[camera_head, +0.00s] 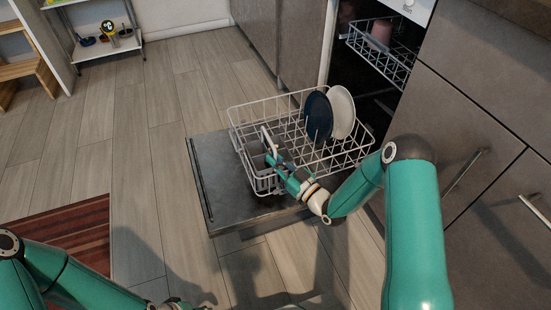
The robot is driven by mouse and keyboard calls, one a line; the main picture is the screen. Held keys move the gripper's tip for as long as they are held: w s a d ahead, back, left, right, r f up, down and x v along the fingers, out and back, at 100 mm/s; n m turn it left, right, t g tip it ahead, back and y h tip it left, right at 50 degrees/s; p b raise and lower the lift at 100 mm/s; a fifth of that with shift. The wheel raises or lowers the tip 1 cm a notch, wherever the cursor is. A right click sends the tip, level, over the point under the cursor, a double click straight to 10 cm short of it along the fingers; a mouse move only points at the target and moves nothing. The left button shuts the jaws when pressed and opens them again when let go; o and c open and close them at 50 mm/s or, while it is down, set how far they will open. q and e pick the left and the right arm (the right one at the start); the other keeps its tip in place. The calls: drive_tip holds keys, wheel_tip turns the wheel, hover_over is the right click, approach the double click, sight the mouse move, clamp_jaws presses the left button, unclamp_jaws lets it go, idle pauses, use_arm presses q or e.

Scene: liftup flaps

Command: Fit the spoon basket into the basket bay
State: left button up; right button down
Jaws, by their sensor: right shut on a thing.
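My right gripper (273,161) is shut on the spoon basket (258,168), a grey basket with a pale upright handle, at the left front of the lower rack. My fingers hide part of the basket. The white wire lower rack (287,98) is pulled out over the open dishwasher door. The basket bay seems to be at this left front side, but the basket and gripper cover it. I cannot tell whether the basket is seated or held just above. Only a sliver of my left gripper (178,304) shows at the bottom edge; its fingers are not clear.
A dark blue plate (318,116) and a white plate (341,111) stand in the rack's right half. The open door (220,185) lies flat below. The upper rack (385,55) holds a pinkish cup (381,33).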

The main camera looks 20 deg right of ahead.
drive_tip(key=shift+f, duration=0.6)
drive_tip(key=c, duration=1.2)
unclamp_jaws()
drive_tip(key=shift+f, duration=0.1)
drive_tip(key=shift+s, duration=0.1)
drive_tip(key=r+v, duration=0.1)
drive_tip(key=v, duration=0.6)
drive_tip(key=shift+s+f, duration=0.15)
drive_tip(key=shift+f, duration=0.35)
drive_tip(key=shift+d, duration=0.1)
